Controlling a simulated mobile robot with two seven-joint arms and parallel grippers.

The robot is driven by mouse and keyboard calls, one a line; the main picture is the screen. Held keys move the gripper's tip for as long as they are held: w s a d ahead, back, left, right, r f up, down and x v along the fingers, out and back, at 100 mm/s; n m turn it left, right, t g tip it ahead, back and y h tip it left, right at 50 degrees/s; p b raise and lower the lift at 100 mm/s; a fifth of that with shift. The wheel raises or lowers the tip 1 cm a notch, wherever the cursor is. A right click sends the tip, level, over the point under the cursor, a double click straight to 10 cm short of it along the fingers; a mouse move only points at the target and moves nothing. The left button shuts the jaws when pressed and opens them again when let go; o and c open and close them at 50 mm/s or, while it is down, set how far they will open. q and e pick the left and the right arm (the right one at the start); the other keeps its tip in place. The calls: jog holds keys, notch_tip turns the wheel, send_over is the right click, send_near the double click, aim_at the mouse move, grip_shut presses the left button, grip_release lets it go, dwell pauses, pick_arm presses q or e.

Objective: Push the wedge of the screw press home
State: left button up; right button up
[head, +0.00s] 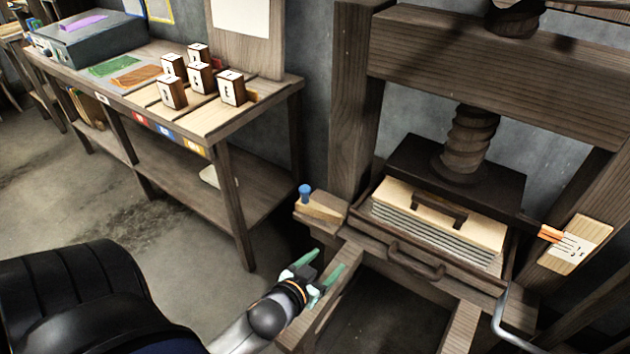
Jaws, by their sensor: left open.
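The screw press (364,110) is a dark timber frame with a thick wooden screw (470,140) bearing on a dark pressing plate (420,163). Under the plate is a pale board with a dark handle (440,206) on a stack of grey sheets (430,232). A light wooden block with a blue knob, seemingly the wedge (322,212), sits at the press's left post. How deep it sits is unclear. My left gripper (327,262) has green fingers, is open and empty, and is just below the wedge in the picture, apart from it. My right gripper is not in view.
A pale plate with an orange tab (551,234) is on the right post. A drawer-like handle (415,262) and a grey bent bar (508,325) are at the press's front. The workbench (215,125) at left carries several marked wooden blocks (200,77). Floor between is clear.

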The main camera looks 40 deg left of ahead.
pick_arm(q)
jog(key=w+a+n+t+y+b, duration=0.2)
jog(key=w+a+y+b, duration=0.15)
jog(key=a+b, duration=0.35)
jog(key=n+y+b, duration=0.3)
jog(key=b, duration=0.1)
send_near(306, 186)
jog(key=f, duration=0.1)
jog(key=shift+t, duration=0.4)
jog(key=x, duration=0.5)
jog(key=b+x, duration=0.1)
jog(key=x, duration=0.4)
jog(key=shift+w+a+f, duration=0.2)
jog(key=shift+w+a, duration=0.05)
jog(key=shift+a, duration=0.05)
jog(key=shift+w+a+b, duration=0.3)
jog(key=shift+w+a, duration=0.1)
jog(key=shift+w, duration=0.25)
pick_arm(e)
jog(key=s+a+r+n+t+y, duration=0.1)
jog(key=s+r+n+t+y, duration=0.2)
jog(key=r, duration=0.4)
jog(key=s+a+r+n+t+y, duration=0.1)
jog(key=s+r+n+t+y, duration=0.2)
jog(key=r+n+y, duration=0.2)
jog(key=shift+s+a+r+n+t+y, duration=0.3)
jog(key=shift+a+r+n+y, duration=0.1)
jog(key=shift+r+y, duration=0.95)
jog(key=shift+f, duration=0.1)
